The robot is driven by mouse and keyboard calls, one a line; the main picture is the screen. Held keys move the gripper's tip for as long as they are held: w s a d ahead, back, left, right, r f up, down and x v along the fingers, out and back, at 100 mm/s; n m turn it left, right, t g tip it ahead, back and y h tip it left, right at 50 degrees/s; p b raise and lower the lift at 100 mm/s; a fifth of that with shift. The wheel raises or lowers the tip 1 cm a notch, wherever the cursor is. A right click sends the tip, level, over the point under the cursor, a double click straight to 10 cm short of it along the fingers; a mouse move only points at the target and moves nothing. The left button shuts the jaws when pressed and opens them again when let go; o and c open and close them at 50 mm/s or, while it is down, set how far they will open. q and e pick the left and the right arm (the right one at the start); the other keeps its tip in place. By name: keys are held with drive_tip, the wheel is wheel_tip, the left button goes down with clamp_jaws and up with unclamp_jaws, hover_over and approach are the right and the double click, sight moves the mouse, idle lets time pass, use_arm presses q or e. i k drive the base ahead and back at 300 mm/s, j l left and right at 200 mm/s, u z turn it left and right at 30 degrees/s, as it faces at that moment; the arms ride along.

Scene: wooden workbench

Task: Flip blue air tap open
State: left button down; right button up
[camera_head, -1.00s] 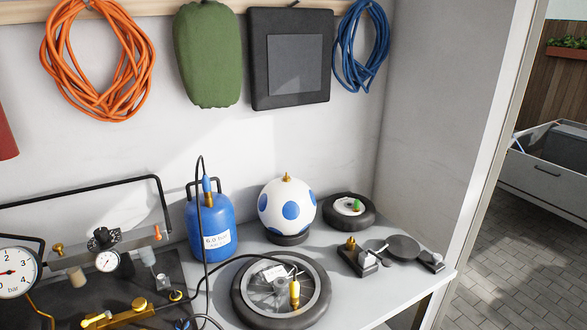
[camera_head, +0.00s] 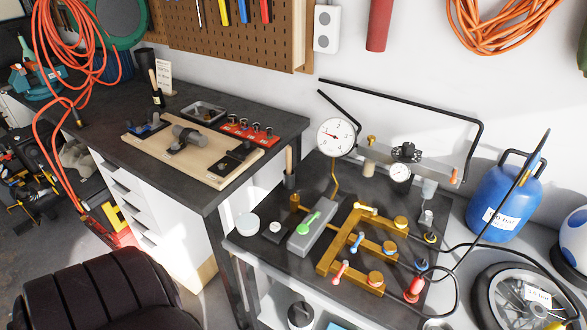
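A brass manifold (camera_head: 325,263) with several branches lies on the dark bench top right of centre. A small blue tap lever (camera_head: 357,242) sits on its middle branch, slanting up and to the right. A yellow lever (camera_head: 367,210) is on the far branch and a pinkish-red lever (camera_head: 340,271) on the near one. A blue-ringed outlet (camera_head: 421,264) is right of the middle branch. Neither of my grippers is in view.
A grey block with a green lever (camera_head: 309,222) is left of the manifold. A round gauge (camera_head: 336,138) stands behind it. Black hoses, a blue tank (camera_head: 500,202) and a wheel (camera_head: 515,298) are at the right. A black seat (camera_head: 95,285) is at front left.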

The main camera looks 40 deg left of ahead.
sight(353, 248)
drive_tip(key=u, duration=0.85)
